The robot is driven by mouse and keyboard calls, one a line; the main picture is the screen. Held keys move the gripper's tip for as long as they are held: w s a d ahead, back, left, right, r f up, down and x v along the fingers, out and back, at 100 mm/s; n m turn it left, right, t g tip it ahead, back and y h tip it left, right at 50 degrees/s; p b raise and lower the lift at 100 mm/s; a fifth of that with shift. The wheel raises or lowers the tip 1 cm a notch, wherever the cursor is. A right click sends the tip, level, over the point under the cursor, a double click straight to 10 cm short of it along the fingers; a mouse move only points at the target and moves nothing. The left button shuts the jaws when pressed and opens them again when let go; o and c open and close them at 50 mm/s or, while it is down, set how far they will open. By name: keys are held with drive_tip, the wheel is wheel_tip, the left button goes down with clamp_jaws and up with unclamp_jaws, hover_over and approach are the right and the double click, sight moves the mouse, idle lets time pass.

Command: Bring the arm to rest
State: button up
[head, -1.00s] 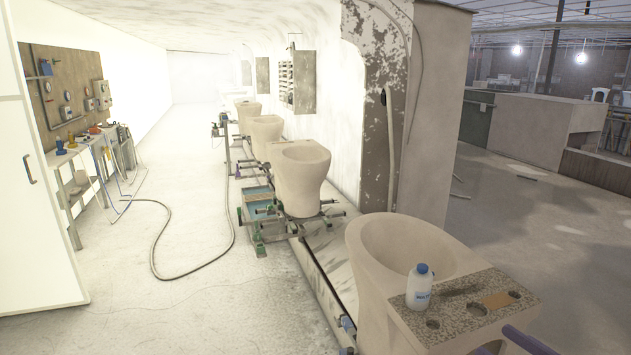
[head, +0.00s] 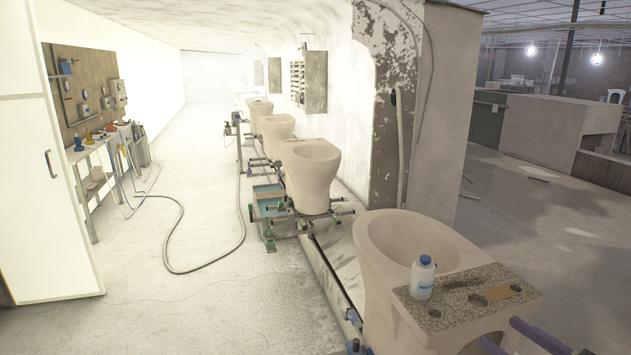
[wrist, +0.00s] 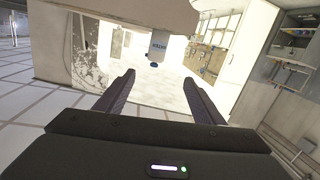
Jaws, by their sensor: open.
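My gripper (head: 499,332) shows at the bottom right of the head view as two purple fingers set apart. In the wrist view my gripper (wrist: 160,86) is open, with nothing between its fingers. A white bottle with a blue cap (head: 423,277) stands upright on the speckled top (head: 462,290) of the nearest ceramic bowl, apart from the fingers. The bottle (wrist: 158,48) also shows in the wrist view, upside down, beyond the fingertips. Most of my arm is out of the head view.
The nearest bowl (head: 385,260) stands close to my gripper. More bowls, including one (head: 312,175) on a green-footed stand, line the wall behind. A hose (head: 170,235) lies on the floor at left, near a workbench (head: 88,152). Open floor lies between.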

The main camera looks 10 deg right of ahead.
drive_tip(key=w+a+r+m+g+h, duration=0.35)
drive_tip(key=w+r+h, duration=0.35)
drive_tip(key=w+h, duration=0.25)
drive_tip(key=s+a+f+g+y, duration=0.2)
drive_tip(key=s+a, duration=0.6)
drive_tip(key=a, duration=0.4)
drive_tip(key=s+a+f+g+y, duration=0.3)
drive_tip(key=s+a, duration=0.6)
drive_tip(key=a, duration=0.3)
drive_tip(key=shift+a+f+m+g, duration=0.2)
drive_tip(key=shift+f+m+g, duration=0.3)
drive_tip(key=shift+g, duration=0.65)
drive_tip(key=shift+f, duration=0.1)
